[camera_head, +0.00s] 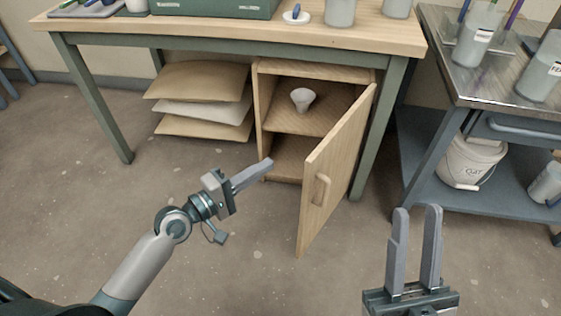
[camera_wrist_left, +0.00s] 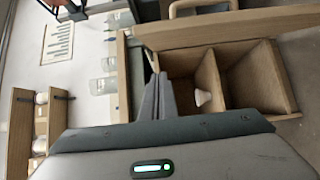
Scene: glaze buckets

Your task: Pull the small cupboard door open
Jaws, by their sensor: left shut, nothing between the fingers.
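The small wooden cupboard (camera_head: 262,95) stands under the table. Its door (camera_head: 338,150) is swung wide open toward me, hinged on the right, with a wooden handle (camera_head: 321,189) on its outer face. Door (camera_wrist_left: 240,28) and handle (camera_wrist_left: 203,6) also show at the top of the left wrist view. My left gripper (camera_head: 268,164) is shut and empty, its fingertips in front of the cupboard opening, on the inner side of the door, apart from the handle. Its fingers (camera_wrist_left: 158,82) also show in the wrist view. My right gripper (camera_head: 417,210) is open and empty, right of the door.
A white funnel-shaped item (camera_head: 302,98) sits on the cupboard's upper shelf. Stacked sacks (camera_head: 200,82) lie left of the cupboard. The table (camera_head: 240,40) is above it. A metal cart (camera_head: 462,85) with a clay bucket (camera_head: 470,162) stands at right. Floor in front is clear.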

